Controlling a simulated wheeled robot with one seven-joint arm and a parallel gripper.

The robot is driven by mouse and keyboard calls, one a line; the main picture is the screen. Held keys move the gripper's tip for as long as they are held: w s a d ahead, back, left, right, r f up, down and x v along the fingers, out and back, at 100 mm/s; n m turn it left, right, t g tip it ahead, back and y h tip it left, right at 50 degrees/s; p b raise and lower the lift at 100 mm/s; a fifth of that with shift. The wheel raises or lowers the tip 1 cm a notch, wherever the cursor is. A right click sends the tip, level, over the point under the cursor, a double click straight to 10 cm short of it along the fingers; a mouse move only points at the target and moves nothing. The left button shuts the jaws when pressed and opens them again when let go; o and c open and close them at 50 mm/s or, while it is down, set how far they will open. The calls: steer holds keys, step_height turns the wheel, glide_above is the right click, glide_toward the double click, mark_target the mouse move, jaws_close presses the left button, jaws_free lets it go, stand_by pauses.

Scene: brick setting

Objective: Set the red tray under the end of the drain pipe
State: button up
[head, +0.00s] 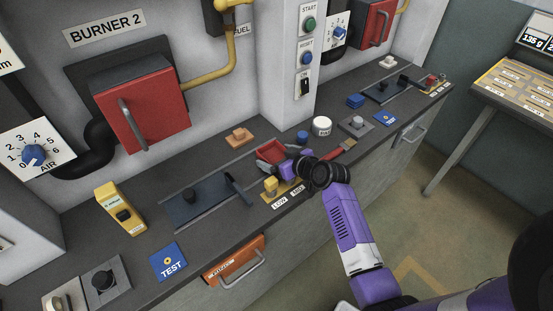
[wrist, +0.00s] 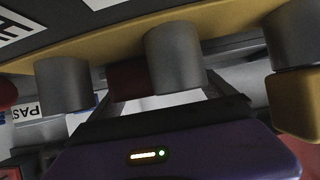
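The red tray (head: 267,153) sits on the dark counter at the foot of the pillar, its right part hidden by my gripper. My gripper (head: 285,163) is low over the counter at the tray's right side; I cannot tell whether they touch. In the wrist view, my gripper's dark fingers (wrist: 165,98) stand apart, with their tips partly hidden behind grey cylinders. A dark red surface (wrist: 128,84) shows between them; it may be the tray. I cannot identify the drain pipe's end for sure; a black elbow pipe (head: 98,148) runs beside the red burner box (head: 142,105).
A yellow rack labelled LOW and MID (head: 294,190) stands close in front of my gripper. A dark slide plate with a lever (head: 200,198) lies to the left. A white round tub (head: 321,126) and a blue cylinder (head: 302,138) stand just behind right.

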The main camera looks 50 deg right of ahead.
steer(key=c, duration=1.7)
steer(key=shift+r, duration=0.1)
